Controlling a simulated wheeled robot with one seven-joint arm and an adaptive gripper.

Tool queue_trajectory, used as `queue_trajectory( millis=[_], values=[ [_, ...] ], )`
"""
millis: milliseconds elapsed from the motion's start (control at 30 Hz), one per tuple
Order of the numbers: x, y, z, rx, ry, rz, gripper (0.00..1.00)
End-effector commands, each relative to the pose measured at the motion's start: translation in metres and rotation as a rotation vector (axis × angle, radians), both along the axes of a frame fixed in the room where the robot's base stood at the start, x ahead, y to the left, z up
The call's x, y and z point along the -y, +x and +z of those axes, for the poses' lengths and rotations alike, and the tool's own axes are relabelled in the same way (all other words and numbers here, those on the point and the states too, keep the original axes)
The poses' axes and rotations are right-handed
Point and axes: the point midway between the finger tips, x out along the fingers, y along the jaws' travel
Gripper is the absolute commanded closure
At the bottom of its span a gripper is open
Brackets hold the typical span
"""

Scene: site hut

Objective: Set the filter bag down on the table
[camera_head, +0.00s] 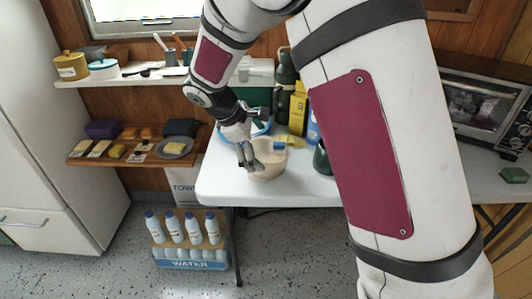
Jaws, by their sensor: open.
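My gripper (249,164) is over the front left part of the white table (225,188), with its fingers pointing down. It is open, at the near left side of a tan rounded thing (269,170) on the table. I cannot tell whether this tan thing is the filter bag or a bowl, nor whether the fingers touch it. A small blue thing (279,146) shows at its far right edge, and a yellow thing (296,141) lies just behind. No other thing is clearly the filter bag. My arm hides much of the table to the right.
A blue-rimmed dish (259,128), a green box (252,75), a dark bottle (286,82) and a yellow carton (298,108) stand behind. A dark green thing (321,160) is partly hidden by my arm. The table's front left corner is clear.

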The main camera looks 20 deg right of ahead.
Motion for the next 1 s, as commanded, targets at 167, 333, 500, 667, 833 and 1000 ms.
queue_trajectory(
  millis=[167,333,500,667,833,1000],
  values=[
    [-0.016,-0.005,0.029,0.002,0.001,0.002,0.0],
    [-0.024,-0.008,0.042,0.001,0.0,0.002,0.0],
    [-0.025,-0.009,0.045,-0.001,-0.001,0.0,0.0],
    [-0.021,-0.015,0.052,0.007,0.01,-0.022,0.0],
    [0.002,-0.055,0.087,0.043,0.077,-0.155,0.0],
    [0.029,-0.123,0.124,0.088,0.18,-0.351,0.0]
  ],
)
